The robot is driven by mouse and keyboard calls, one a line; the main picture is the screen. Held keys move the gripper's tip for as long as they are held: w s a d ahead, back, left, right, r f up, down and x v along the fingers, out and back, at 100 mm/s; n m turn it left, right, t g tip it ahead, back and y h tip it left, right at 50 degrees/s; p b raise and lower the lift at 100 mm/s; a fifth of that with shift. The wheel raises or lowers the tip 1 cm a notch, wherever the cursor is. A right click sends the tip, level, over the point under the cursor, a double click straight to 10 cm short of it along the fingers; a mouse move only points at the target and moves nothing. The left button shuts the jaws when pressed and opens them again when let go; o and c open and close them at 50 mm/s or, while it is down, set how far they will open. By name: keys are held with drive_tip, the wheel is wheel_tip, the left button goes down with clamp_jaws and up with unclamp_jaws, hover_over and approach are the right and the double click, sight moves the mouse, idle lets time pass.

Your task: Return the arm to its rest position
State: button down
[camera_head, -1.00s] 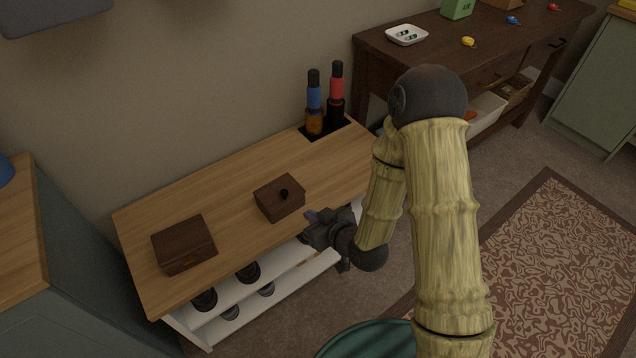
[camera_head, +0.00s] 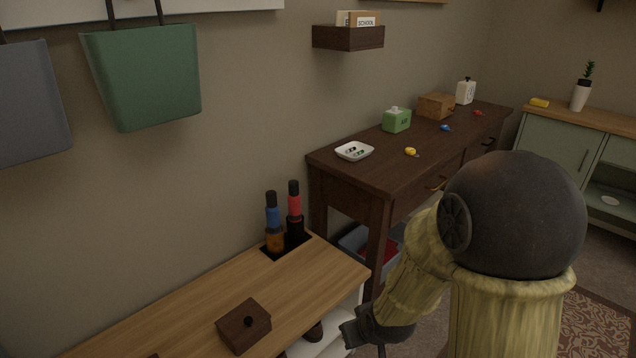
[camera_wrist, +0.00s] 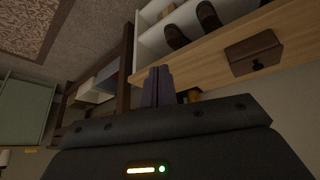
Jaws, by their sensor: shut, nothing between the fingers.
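My arm, with bamboo-like links and a dark round joint, fills the lower right of the head view. My gripper (camera_head: 352,332) is at the bottom of that view, just off the front edge of the wooden bench (camera_head: 190,301). In the wrist view the fingers of my gripper (camera_wrist: 158,86) are together with nothing between them. A small dark wooden box (camera_head: 244,326) with a black knob sits on the bench, left of my gripper and apart from it. The box also shows in the wrist view (camera_wrist: 254,53).
Two bottles, one blue (camera_head: 273,222) and one red (camera_head: 294,208), stand at the bench's far end. A dark desk (camera_head: 378,168) holds a white dish (camera_head: 354,151), a green box (camera_head: 397,121) and small items. Bags (camera_head: 147,75) hang on the wall. A patterned rug (camera_head: 597,325) lies right.

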drive_tip(key=s+d+r+m+g+h, duration=0.1)
drive_tip(key=s+d+r+m+g, duration=0.25)
drive_tip(key=s+d+r, duration=0.35)
wheel_tip(320, 180, up, 31)
drive_tip(key=p, duration=3.2)
drive_tip(key=shift+s+a+t, duration=0.35)
drive_tip(key=shift+s+a, duration=0.05)
drive_tip(key=shift+a, duration=0.05)
